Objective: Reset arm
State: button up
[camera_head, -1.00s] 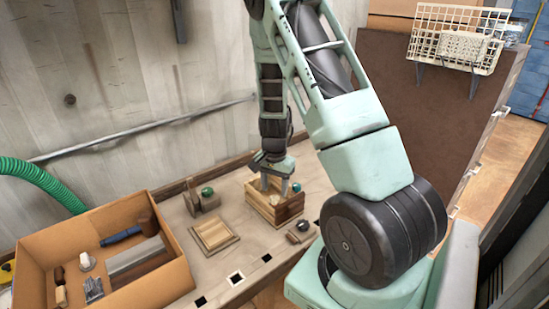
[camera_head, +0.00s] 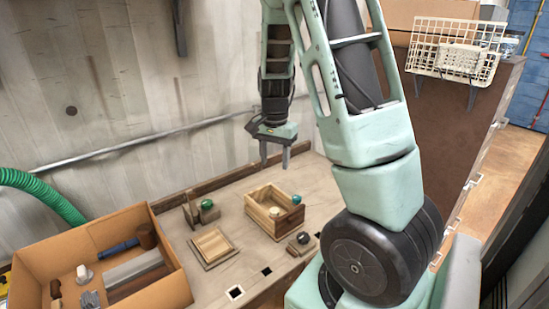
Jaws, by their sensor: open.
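My gripper (camera_head: 274,162) hangs from my arm above the workbench, with its two fingers pointing down and apart. Nothing shows between the fingers. It is above and behind a small open wooden box (camera_head: 262,222), clear of it. A teal ball (camera_head: 297,199) shows at the box's right end and a pale round thing (camera_head: 274,211) shows inside it. The box's floor is partly hidden by its walls.
A square wooden lid or tray (camera_head: 213,245), a wooden block with a green ball (camera_head: 207,204) and a dark round item (camera_head: 303,238) lie on the workbench (camera_head: 235,198). A cardboard box of tools (camera_head: 180,284) stands at left. The wall (camera_head: 110,90) is behind.

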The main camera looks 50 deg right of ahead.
dwell(0.4)
jog(key=s+a+r+n+y, duration=0.1)
jog(key=a+n, duration=0.5)
jog(key=a, duration=0.7)
jog(key=s+a+r+n, duration=0.15)
jog(key=a+n, duration=0.35)
jog(key=a, duration=0.9)
jog(key=s+a+r+n, duration=0.1)
jog(key=s+a+n, duration=1.1)
jog(key=s+a, duration=0.1)
jog(key=shift+s+r, duration=0.35)
jog(key=shift+s, duration=0.3)
